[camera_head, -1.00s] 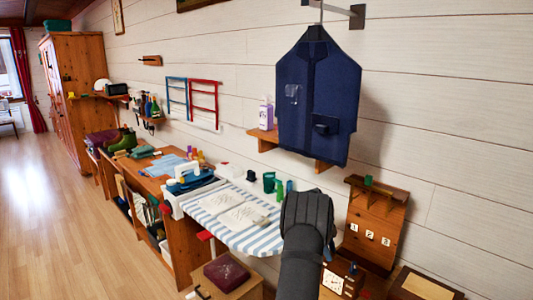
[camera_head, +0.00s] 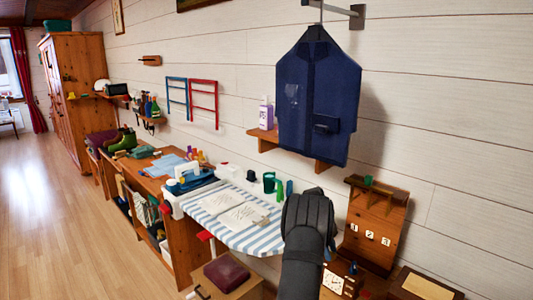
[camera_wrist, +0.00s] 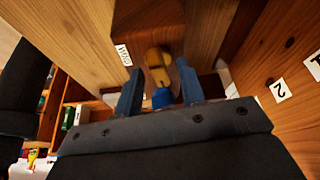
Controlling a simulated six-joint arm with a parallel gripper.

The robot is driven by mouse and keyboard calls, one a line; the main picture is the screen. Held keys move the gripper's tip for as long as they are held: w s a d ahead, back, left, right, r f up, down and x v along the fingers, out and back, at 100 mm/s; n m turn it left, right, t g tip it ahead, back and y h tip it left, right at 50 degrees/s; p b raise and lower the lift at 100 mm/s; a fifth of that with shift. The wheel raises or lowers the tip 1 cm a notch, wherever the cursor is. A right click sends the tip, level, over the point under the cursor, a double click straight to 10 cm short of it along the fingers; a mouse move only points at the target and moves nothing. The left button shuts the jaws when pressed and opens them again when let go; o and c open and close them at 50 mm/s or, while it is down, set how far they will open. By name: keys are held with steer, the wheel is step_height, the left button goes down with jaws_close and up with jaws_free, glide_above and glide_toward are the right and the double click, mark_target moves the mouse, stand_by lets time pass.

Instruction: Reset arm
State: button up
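My gripper (camera_wrist: 158,80) shows in the wrist view with its two blue-grey fingers apart, so it is open. A tan rounded piece (camera_wrist: 157,62) and a small blue piece (camera_wrist: 162,98) show in the space between and beyond the fingers. Neither visibly touches a finger, and I cannot tell what they belong to. In the head view my dark arm rises at the lower middle, just right of the striped ironing board (camera_head: 262,240), and hides the fingers.
A dark blue garment (camera_head: 300,100) hangs from a wall bracket above. A wooden rack (camera_head: 368,240) numbered 1, 2, 3 and a clock (camera_head: 333,281) are close on the right. A box with a dark red top (camera_head: 227,271) is at lower left. Open floor lies far left.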

steer(key=shift+s+a+n+t, duration=0.1)
steer(key=shift+n+t, duration=0.2)
steer(key=shift+n, duration=0.7)
steer(key=n+t, duration=0.1)
steer(key=n, duration=0.1)
steer(key=n+t, duration=0.1)
steer(key=n, duration=0.1)
steer(key=shift+s+n+h, duration=0.15)
steer(key=shift+n+h, duration=0.25)
steer(key=n+t, duration=0.1)
steer(key=n, duration=0.3)
steer(key=shift+t, duration=0.3)
